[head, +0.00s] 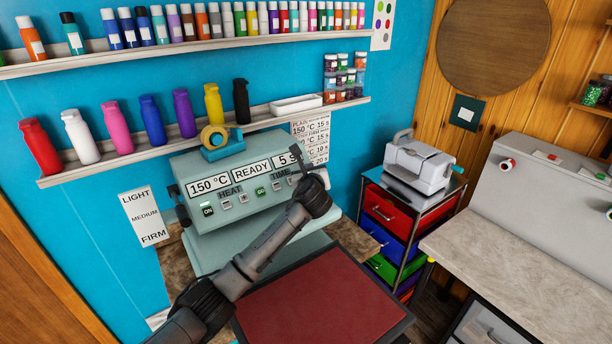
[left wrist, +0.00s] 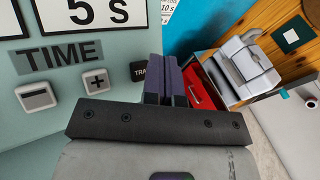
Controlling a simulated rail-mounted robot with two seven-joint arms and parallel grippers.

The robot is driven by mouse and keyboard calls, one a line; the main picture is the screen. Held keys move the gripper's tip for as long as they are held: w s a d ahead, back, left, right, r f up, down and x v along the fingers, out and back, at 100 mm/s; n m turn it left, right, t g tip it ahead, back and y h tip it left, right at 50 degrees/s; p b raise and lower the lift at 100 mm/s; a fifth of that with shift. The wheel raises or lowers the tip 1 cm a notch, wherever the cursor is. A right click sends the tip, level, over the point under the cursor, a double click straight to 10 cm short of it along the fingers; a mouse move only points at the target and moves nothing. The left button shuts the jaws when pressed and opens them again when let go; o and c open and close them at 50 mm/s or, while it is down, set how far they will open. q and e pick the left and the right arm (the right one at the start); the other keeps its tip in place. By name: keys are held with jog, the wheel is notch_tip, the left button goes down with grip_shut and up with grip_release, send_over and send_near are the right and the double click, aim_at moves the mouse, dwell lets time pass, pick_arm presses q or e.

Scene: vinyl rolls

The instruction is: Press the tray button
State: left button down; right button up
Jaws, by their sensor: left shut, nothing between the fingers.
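The black tray button (left wrist: 139,71) sits at the right end of the pale green press's control panel (head: 236,182), right of the plus button (left wrist: 96,81). In the left wrist view its label is partly covered by my left gripper (left wrist: 172,76), which is shut and empty. The fingertips overlap the button's right side; I cannot tell whether they touch it. In the head view my left wrist (head: 312,193) is at the panel's right end and hides the button. My right gripper is in neither view. The displays read 150 °C, READY and 5 s.
A red pad (head: 325,300) extends in front of the press, below my left arm. A tape roll (head: 213,138) stands on top of the press. A drawer cart (head: 395,215) with a grey machine (head: 418,165) stands to the right, beside a grey worktop (head: 530,250).

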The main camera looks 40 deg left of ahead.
pick_arm(q)
jog(key=shift+w+a+f, duration=0.15)
jog(key=shift+a+f, duration=0.45)
jog(key=shift+f, duration=0.05)
dwell(1.8)
jog(key=shift+r, duration=0.1)
jog(key=shift+s+d+r, duration=0.2)
jog(key=shift+d+r, duration=0.3)
jog(key=shift+d, duration=0.1)
jog(key=shift+s+d+r, duration=0.25)
jog(key=shift+d+r, duration=0.6)
jog(key=shift+r, duration=0.05)
jog(key=shift+s+d+r, duration=0.2)
jog(key=shift+d+r, duration=0.65)
jog(key=shift+r, duration=0.05)
dwell(2.0)
